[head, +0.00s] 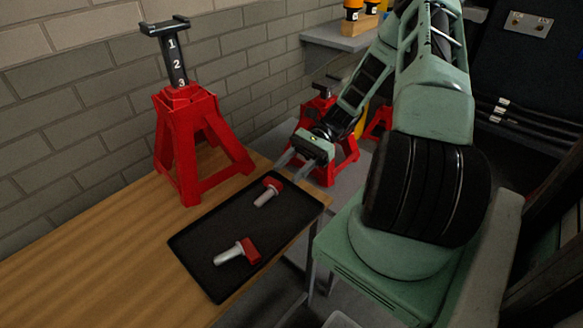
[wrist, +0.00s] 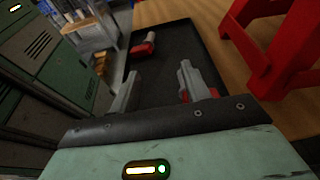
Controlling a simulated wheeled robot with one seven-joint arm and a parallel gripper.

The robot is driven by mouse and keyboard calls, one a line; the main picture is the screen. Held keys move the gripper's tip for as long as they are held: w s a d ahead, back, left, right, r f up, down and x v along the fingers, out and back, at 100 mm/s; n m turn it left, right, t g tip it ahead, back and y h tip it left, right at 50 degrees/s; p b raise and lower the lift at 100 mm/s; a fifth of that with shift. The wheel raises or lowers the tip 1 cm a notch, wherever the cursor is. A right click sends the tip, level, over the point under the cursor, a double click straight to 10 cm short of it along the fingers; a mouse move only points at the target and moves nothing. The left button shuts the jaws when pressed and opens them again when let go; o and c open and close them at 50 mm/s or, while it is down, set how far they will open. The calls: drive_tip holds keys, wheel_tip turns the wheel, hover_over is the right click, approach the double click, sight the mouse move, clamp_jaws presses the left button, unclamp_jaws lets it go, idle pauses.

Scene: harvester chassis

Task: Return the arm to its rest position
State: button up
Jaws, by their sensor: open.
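My gripper (head: 289,166) is open and empty, with its fingers spread apart. In the head view it hangs near the far right end of the black tray (head: 208,284), above and beside it. In the wrist view my gripper (wrist: 158,82) points out over the tray (wrist: 176,37). A bolt with a red head (head: 267,193) lies in the tray, close to my fingers. In the wrist view the right finger partly overlaps this bolt (wrist: 206,78). A second red-headed bolt (head: 238,252) lies nearer the tray's front and shows farther off in the wrist view (wrist: 143,46).
A tall red jack stand (head: 190,150) stands on the wooden bench (head: 95,245) behind the tray. Another red stand (head: 345,165) is behind my gripper. A grey shelf (head: 345,40) is on the brick wall. Bare bench lies to the left of the tray.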

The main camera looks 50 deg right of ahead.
idle(0.3)
drive_tip(key=s+a+r+n+g+h, duration=0.25)
drive_tip(key=a+r+n+h, duration=0.35)
drive_tip(key=a+n, duration=0.4)
drive_tip(key=s+a+r+n+g+h, duration=0.25)
drive_tip(key=a+r+n+h, duration=0.4)
drive_tip(key=a, duration=0.65)
drive_tip(key=s+a+r+n+t+h, duration=0.1)
drive_tip(key=s+a+r+n+t, duration=0.2)
drive_tip(key=s+a+n, duration=0.3)
drive_tip(key=s+n+t, duration=0.1)
drive_tip(key=n, duration=0.3)
drive_tip(key=shift+h, duration=0.35)
